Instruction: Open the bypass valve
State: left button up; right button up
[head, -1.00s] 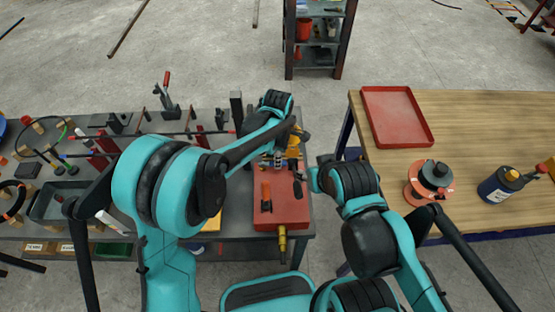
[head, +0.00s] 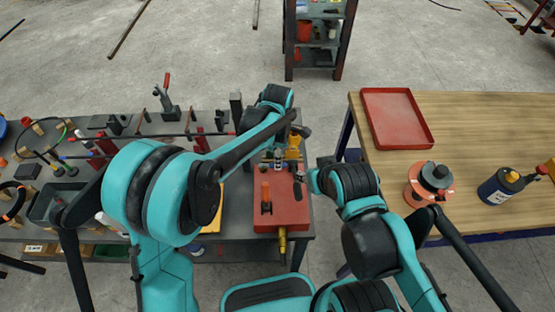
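A red base plate (head: 290,212) sits at the right end of the grey workbench, carrying an assembly with metal fittings, an upright orange handle (head: 266,196), a yellow-orange body (head: 294,148) and a brass fitting (head: 282,240) at its front edge. I cannot tell which part is the bypass valve. My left arm reaches over the bench to behind the assembly; its gripper is hidden or too small to make out. My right arm bends in from the lower right and ends beside the plate's right edge; its gripper is not clearly distinguishable from the dark fittings there.
The grey bench (head: 232,250) holds tools, rods and a grey tray (head: 42,208) to the left. A wooden table (head: 480,130) on the right carries a red tray (head: 397,118), an orange-and-black spool (head: 432,183) and a dark bottle (head: 497,188). A shelf (head: 318,50) stands behind.

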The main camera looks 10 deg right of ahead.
pick_arm(q)
notch_tip(320, 180, up, 10)
dwell(0.3)
jog(key=shift+s+f, duration=0.1)
jog(key=shift+f, duration=0.05)
pick_arm(e)
jog(key=shift+s, duration=0.15)
